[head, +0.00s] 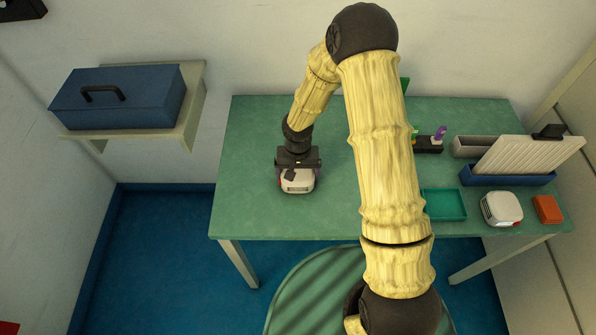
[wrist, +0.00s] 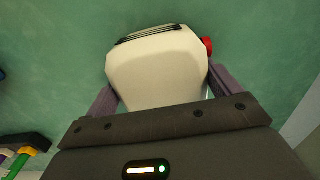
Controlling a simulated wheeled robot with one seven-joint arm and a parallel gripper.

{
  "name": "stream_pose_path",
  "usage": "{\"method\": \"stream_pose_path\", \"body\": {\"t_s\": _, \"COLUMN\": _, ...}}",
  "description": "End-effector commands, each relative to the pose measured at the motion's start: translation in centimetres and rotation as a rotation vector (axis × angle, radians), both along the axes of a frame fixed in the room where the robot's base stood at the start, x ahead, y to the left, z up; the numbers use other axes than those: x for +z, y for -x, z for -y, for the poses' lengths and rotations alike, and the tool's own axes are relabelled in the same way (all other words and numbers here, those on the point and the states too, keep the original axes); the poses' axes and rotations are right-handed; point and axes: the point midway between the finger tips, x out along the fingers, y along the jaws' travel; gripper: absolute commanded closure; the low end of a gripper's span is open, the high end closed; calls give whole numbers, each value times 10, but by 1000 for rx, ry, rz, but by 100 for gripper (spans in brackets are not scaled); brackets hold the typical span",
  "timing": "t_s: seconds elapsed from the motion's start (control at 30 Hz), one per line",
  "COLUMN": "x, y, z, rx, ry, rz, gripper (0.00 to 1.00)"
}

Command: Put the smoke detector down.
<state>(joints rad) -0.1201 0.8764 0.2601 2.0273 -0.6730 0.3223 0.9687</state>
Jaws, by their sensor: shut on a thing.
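The smoke detector (wrist: 155,68) is a white rounded box with dark vent slots and a red button on one side. In the wrist view it sits between the two purple-grey fingers of my gripper (wrist: 158,95), which is shut on it. In the head view the held smoke detector (head: 298,181) is at the left part of the green table (head: 255,130), below my gripper (head: 297,168). I cannot tell whether its underside touches the table or is slightly above it. A second similar white device (head: 501,208) stands at the table's right front.
A teal tray (head: 444,204), a red-orange block (head: 547,209) and a blue rack with pale panels (head: 508,178) occupy the table's right side. A dark holder (head: 428,145) with coloured items stands behind. A blue toolbox (head: 118,97) rests on a wall shelf. The table's left part is clear.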

Motion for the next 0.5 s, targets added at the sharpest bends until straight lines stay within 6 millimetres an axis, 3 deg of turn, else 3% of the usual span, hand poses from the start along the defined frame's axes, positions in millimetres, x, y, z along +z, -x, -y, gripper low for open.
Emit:
{"method": "stream_pose_path", "body": {"t_s": 0.13, "x": -4, "y": 0, "z": 0, "rx": 0, "ry": 0, "rz": 0, "gripper": 40}}
{"method": "stream_pose_path", "body": {"t_s": 0.17, "x": -3, "y": 0, "z": 0, "rx": 0, "ry": 0, "rz": 0, "gripper": 5}}
{"method": "stream_pose_path", "body": {"t_s": 0.2, "x": -2, "y": 0, "z": 0, "rx": 0, "ry": 0, "rz": 0, "gripper": 0}}
{"method": "stream_pose_path", "body": {"t_s": 0.5, "x": 1, "y": 0, "z": 1, "rx": -2, "ry": 0, "rz": 0, "gripper": 0}}
